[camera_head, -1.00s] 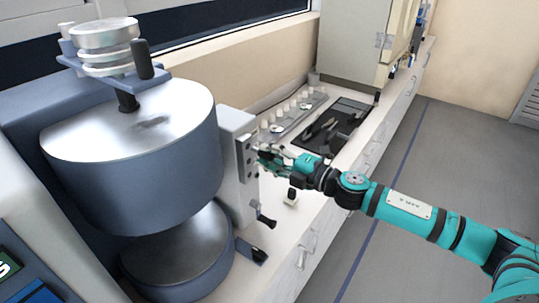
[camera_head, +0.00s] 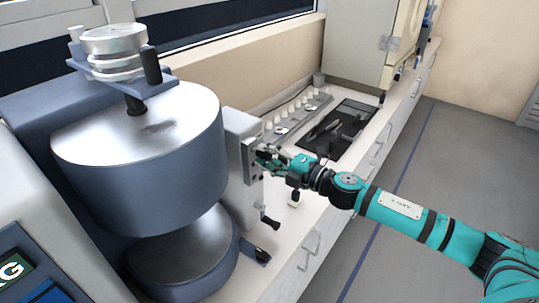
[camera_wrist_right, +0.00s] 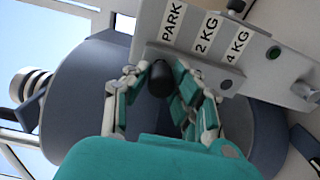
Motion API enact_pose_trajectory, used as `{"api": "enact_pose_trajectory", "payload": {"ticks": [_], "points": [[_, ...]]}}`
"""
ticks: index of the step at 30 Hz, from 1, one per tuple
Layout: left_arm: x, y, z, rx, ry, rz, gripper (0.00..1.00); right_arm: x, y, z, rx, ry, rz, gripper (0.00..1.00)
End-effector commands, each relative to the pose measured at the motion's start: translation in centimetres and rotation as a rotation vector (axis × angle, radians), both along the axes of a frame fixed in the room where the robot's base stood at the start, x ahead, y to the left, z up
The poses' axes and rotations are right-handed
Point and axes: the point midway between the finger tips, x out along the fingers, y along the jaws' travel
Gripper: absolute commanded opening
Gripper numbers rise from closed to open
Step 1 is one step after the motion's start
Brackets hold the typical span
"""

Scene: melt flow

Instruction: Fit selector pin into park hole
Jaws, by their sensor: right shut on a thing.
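The selector pin shows as a black knob (camera_wrist_right: 160,80) between the fingers of my right gripper (camera_wrist_right: 157,76) in the right wrist view. The gripper is shut on it. The selector plate (camera_wrist_right: 185,52) lies just past the knob, with labels PARK (camera_wrist_right: 172,20), 2 KG (camera_wrist_right: 206,33) and 4 KG (camera_wrist_right: 236,47). The knob is below the PARK label. A hole (camera_wrist_right: 225,84) shows below 4 KG. The park hole and the pin's shank are hidden, so I cannot tell how deep the pin sits. In the head view my right gripper (camera_head: 268,157) is at the plate's side. My left gripper is out of view.
The large blue-grey machine drum (camera_head: 140,165) stands left of the plate, with stacked metal weights (camera_head: 112,42) on top. A black mat with tools (camera_head: 340,125) and a rack (camera_head: 295,115) lie behind on the counter.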

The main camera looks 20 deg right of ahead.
Motion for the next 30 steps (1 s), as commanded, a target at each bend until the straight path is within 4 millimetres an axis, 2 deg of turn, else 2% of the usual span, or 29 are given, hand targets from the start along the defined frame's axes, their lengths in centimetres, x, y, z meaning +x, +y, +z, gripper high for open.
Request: {"api": "enact_pose_trajectory", "payload": {"ticks": [15, 16, 21, 22, 30], "points": [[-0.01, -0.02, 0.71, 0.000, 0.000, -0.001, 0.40, 1.10, 0.70, 0.11, 0.001, -0.001, 0.001, 0.00], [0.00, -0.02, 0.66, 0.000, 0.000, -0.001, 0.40, 1.08, 0.69, 0.05, 0.000, 0.000, 0.001, 0.26], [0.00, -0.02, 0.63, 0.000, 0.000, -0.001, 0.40, 1.06, 0.66, 0.02, 0.000, 0.000, 0.001, 0.48], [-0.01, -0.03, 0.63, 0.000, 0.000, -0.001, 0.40, 1.06, 0.66, 0.02, 0.000, 0.000, 0.001, 0.51], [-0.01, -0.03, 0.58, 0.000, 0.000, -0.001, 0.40, 0.99, 0.60, -0.05, -0.001, 0.001, 0.000, 0.51]]}}
